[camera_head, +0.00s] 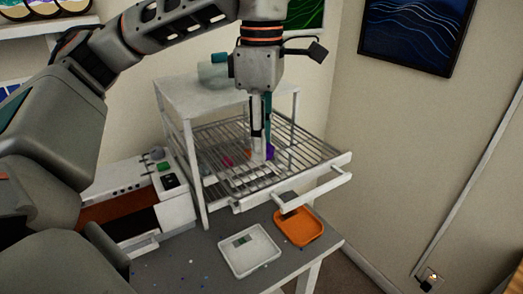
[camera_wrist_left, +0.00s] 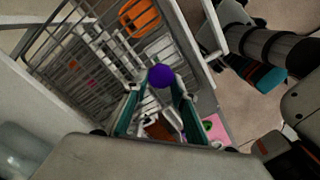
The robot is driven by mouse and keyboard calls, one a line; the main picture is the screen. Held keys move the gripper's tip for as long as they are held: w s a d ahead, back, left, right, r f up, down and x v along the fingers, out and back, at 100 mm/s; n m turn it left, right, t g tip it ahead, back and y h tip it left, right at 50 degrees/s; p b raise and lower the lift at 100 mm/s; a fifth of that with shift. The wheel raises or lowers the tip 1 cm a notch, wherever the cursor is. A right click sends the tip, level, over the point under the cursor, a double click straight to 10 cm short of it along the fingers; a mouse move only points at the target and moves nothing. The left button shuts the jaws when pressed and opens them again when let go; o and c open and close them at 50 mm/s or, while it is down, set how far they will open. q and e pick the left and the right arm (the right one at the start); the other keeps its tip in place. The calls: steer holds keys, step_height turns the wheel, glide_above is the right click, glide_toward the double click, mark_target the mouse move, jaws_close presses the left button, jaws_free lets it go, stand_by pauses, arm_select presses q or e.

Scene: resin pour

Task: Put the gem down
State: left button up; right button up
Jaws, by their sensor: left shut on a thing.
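My left gripper (camera_head: 262,152) points straight down over the wire rack (camera_head: 318,153) and is shut on a purple gem. The purple gem (camera_head: 270,151) shows at its fingertips, low over the bars. I cannot tell whether it touches the rack. In the left wrist view the purple gem (camera_wrist_left: 161,76) sits between the two teal fingertips (camera_wrist_left: 158,90), with the rack bars (camera_wrist_left: 85,60) behind it. A pink piece (camera_head: 228,161) and an orange piece (camera_head: 248,153) lie at the rack near the gripper. My right gripper is not seen in the head view.
A white tray or scale (camera_head: 262,258) and an orange tray (camera_head: 312,238) stand on the grey table in front of the rack. A white frame (camera_head: 187,95) rises over the rack's back left. A white box with an open brown inside (camera_head: 118,212) stands left. The rack's front handle (camera_head: 290,203) sticks out.

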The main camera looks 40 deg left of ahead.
arm_select(q)
steer(key=shift+f, duration=1.2)
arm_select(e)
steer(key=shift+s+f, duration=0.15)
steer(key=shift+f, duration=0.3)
arm_select(q)
steer(key=shift+f, duration=0.1)
steer(key=o, duration=0.9)
steer(key=shift+c, duration=0.2)
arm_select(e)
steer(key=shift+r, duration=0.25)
